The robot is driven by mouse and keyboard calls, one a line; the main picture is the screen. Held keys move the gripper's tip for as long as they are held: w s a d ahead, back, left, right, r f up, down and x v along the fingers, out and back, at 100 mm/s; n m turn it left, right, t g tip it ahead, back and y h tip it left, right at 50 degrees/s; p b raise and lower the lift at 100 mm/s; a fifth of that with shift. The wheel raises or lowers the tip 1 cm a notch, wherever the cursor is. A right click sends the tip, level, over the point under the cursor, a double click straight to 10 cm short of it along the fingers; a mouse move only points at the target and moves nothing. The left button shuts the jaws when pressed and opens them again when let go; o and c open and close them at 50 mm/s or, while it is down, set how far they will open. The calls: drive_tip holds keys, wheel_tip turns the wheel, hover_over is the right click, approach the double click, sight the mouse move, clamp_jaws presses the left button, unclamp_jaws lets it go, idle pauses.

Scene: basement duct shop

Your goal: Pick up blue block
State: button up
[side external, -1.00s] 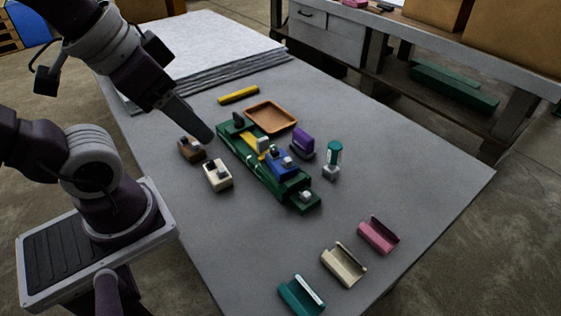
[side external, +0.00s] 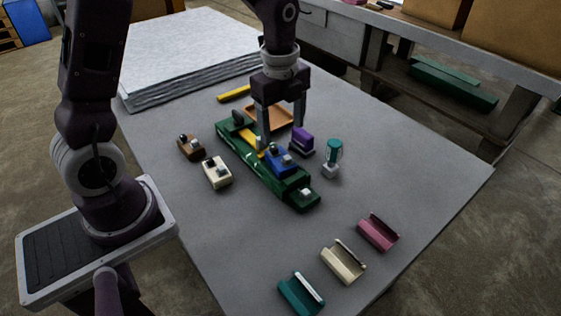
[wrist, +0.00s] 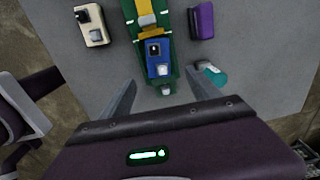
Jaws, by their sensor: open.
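The blue block (side external: 280,162) sits on the green rail-like base (side external: 240,149) on the grey table, with a dark knob and a light grey knob on top. It also shows in the wrist view (wrist: 158,59), near the middle, ahead of the fingers. My gripper (side external: 282,132) is open and empty, pointing down above the base near the blue block. In the wrist view its two fingers (wrist: 160,92) are spread, one on each side of the line to the block. The fingers appear apart from the block.
A purple block (side external: 302,140) and a teal-topped piece (side external: 333,155) stand right of the base. A cream block (side external: 217,173) and a brown block (side external: 190,147) stand left. An orange-brown tray (side external: 285,112) lies behind. Teal, cream and pink channel pieces lie at the front right.

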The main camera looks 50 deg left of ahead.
sight(280, 158)
drive_tip(key=f, duration=0.1)
drive_tip(key=f+m, duration=0.1)
drive_tip(key=w+f, duration=0.1)
drive_tip(key=shift+a+f+m+g, duration=0.25)
drive_tip(key=shift+f+m+g, duration=0.05)
drive_tip(key=shift+m, duration=0.1)
drive_tip(key=f, duration=0.6)
drive_tip(key=shift+s+a+f, duration=0.3)
drive_tip(key=shift+s+f, duration=0.05)
clamp_jaws()
